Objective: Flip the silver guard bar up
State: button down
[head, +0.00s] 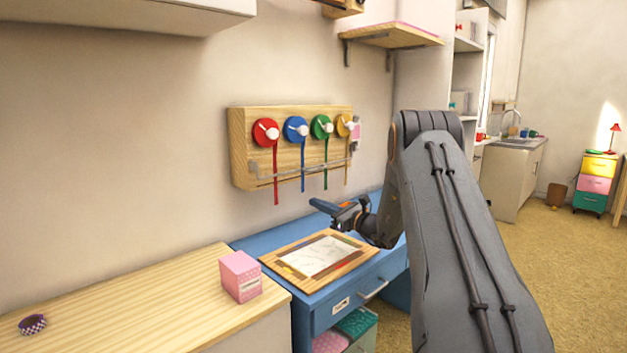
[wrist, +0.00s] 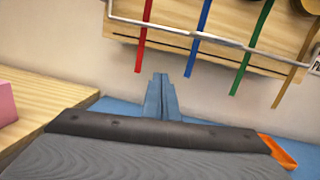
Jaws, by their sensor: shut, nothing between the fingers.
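The silver guard bar (head: 290,172) runs along the lower front of a wooden wall panel (head: 240,150), across the hanging ribbons. It also shows in the wrist view (wrist: 175,31) as a thin pale bar near the top. The panel carries red (head: 265,132), blue (head: 295,129), green (head: 321,127) and yellow (head: 343,125) round reels, each with a ribbon hanging down. My gripper (head: 320,204) is below the panel, over the blue desk, apart from the bar. In the wrist view its blue fingers (wrist: 160,80) are together and empty, pointing toward the wall under the ribbon ends.
A wooden board with a paper sheet (head: 318,256) lies on the blue desk (head: 318,308) below my gripper. A pink box (head: 240,276) and a purple patterned ring (head: 33,324) sit on the wooden counter (head: 150,290) at left. A shelf (head: 392,36) juts out above the panel.

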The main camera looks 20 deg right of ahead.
jog(key=w+d+m+t+h, duration=0.1)
jog(key=d+m+t, duration=0.1)
jog(key=d, duration=0.4)
jog(key=shift+w+r+h, duration=0.3)
jog(key=shift+w+r, duration=0.05)
jog(key=shift+r, duration=0.05)
jog(key=p+x, duration=0.1)
jog(key=x, duration=0.9)
jog(key=r, duration=0.1)
jog(key=s+r+p, duration=0.2)
jog(key=shift+d+r, duration=0.2)
jog(key=shift+d, duration=0.15)
jog(key=shift+s+d, duration=0.1)
